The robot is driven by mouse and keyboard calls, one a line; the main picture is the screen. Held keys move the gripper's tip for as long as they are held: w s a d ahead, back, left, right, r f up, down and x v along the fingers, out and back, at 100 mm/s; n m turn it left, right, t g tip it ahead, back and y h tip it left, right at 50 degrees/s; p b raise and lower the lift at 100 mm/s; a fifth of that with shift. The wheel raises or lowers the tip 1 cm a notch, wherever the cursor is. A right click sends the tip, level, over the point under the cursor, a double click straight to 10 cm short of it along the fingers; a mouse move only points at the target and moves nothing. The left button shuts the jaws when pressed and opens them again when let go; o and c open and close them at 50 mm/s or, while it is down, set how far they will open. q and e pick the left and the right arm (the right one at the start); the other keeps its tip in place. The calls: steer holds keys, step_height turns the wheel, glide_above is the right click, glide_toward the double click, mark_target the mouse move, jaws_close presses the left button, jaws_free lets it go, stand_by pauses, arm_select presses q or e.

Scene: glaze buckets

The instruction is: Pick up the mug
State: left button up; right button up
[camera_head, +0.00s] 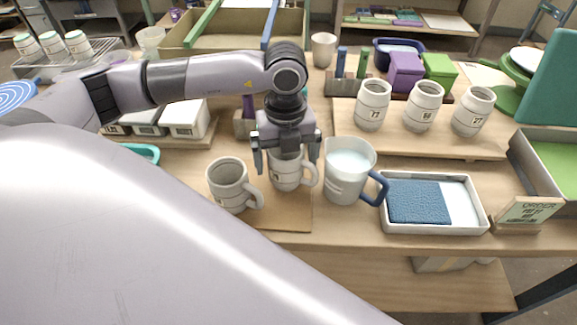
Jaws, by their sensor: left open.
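A pale mug (287,177) stands upright on a tan board (283,216) near the table's front, with its handle to the right. My left gripper (286,160) points down over this mug. Its fingers are apart, one on the left and one on the right of the mug's upper part, and the gripper hides much of the rim. I cannot tell whether the fingers touch it. My right gripper is not in view.
A white tray (462,222) with a blue cloth (418,202) lies right of the blue-handled mug. An order sign (528,211) stands at the front right. Several labelled jars (421,108) stand on a raised board behind. A large cardboard box (235,32) is at the back.

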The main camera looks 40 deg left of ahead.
arm_select(q)
steer(key=c, duration=1.2)
steer(key=shift+r, duration=0.15)
